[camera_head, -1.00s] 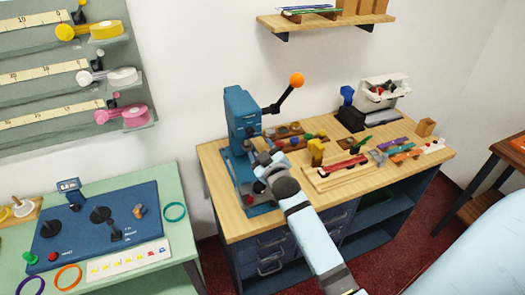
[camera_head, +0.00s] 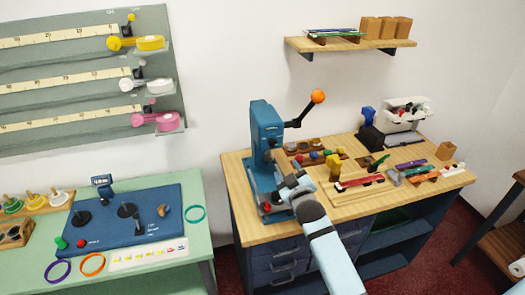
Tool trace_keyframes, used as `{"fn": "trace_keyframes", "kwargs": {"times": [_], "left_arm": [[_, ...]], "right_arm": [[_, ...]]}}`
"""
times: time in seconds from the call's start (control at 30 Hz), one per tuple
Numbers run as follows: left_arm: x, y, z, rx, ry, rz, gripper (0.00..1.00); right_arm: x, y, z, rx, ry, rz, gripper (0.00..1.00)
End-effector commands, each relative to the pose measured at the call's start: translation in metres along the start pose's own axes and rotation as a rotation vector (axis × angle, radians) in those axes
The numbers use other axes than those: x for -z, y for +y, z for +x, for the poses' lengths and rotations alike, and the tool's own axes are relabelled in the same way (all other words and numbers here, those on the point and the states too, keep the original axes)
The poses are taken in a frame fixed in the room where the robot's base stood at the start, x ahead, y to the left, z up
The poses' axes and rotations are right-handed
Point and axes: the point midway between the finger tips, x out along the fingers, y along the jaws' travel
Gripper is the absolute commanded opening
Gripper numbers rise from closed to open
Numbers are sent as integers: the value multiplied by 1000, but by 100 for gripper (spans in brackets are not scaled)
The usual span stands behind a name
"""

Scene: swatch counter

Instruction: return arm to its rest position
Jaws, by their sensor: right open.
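My right arm reaches in from the bottom, and my right gripper (camera_head: 288,186) is over the front left part of the wooden bench top, just right of the blue lever press (camera_head: 262,150). Its jaws are open, and I see nothing held between them. The press has a lever with an orange ball (camera_head: 318,96), which stands raised to the right. A round red piece sits at the base of the press, close to the gripper. I cannot tell whether the gripper touches the press. My left gripper is not in view.
A wooden rack (camera_head: 357,190) with a red tool lies right of my arm. A green table (camera_head: 196,245) with a blue control panel (camera_head: 135,222) is at left. A wall shelf (camera_head: 350,43) hangs above.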

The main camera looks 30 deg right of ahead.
Motion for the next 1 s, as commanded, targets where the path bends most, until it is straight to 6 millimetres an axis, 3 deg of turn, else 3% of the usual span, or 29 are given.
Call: {"fn": "trace_keyframes", "kwargs": {"times": [0.17, 0.27, 0.37, 0.47, 0.6, 0.73, 0.8, 0.9, 1.0], "left_arm": [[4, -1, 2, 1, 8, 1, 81], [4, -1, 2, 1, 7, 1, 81], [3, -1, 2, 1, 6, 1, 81], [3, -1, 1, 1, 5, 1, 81], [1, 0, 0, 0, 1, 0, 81], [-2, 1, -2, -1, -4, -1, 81], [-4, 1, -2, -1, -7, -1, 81], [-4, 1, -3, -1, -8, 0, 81], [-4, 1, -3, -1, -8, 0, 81]], "right_arm": [[-1, -1, -1, 3, -2, 1, 57], [-11, -14, -15, 37, -19, 12, 57], [-32, -43, -49, 119, -60, 47, 57], [-57, -83, -102, 234, -128, 107, 57], [-86, -134, -187, 393, -242, 207, 57], [-100, -166, -256, 506, -341, 290, 57], [-104, -177, -283, 546, -382, 324, 57], [-107, -186, -308, 582, -421, 355, 57], [-107, -190, -317, 596, -436, 368, 57]]}}
